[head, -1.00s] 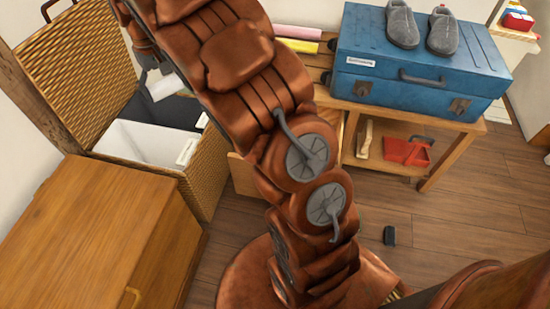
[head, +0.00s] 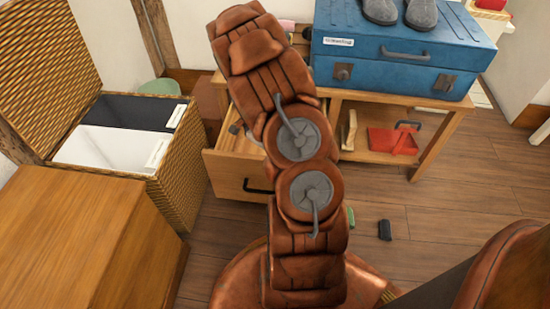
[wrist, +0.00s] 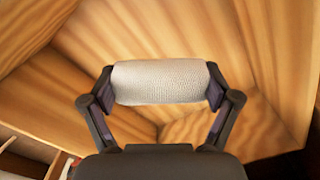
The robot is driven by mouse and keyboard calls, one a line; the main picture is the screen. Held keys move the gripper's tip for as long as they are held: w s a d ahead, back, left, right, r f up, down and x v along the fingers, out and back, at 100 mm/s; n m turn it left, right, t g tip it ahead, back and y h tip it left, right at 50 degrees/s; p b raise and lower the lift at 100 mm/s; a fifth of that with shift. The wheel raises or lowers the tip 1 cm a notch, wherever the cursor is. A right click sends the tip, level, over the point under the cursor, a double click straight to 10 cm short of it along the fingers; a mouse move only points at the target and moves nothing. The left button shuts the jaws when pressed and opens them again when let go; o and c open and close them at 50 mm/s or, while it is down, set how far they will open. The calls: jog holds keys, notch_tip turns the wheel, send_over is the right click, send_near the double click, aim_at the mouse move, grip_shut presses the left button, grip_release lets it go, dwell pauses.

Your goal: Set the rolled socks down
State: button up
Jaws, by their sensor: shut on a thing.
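In the wrist view the rolled socks (wrist: 160,82), an off-white knitted roll, lie crosswise between the fingers. My gripper (wrist: 160,84) is shut on them, with a finger pressed at each end. Pale wooden surfaces meeting at angles lie behind the socks; I cannot tell which piece of furniture they belong to, and no contact with them shows. In the head view my arm reaches toward the bench and hides the gripper and socks.
An open wooden drawer (head: 228,178) juts from the bench (head: 447,125), partly behind my arm. A blue case (head: 390,68) with grey slippers (head: 421,14) stands on top. A lidded wicker hamper (head: 178,190) is open at left, beside a wooden cabinet (head: 75,225). A dark object (head: 384,230) lies on the floor.

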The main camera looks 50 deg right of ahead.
jog(key=shift+s+d+f+m+b, duration=0.35)
jog(key=shift+s+d+f+b, duration=0.25)
jog(key=shift+f, duration=1.7)
jog(key=shift+s+d+f+m+b, duration=0.4)
jog(key=shift+s+f+b, duration=0.35)
jog(key=shift+f, duration=1.55)
jog(key=shift+s+d+f+m+b, duration=0.45)
jog(key=shift+f+b, duration=0.35)
jog(key=shift+f, duration=1.5)
jog(key=shift+s+f, duration=0.1)
jog(key=o, duration=1)
jog(key=shift+c, duration=0.2)
notch_tip(320, 180, up, 12)
jog(key=p, duration=0.4)
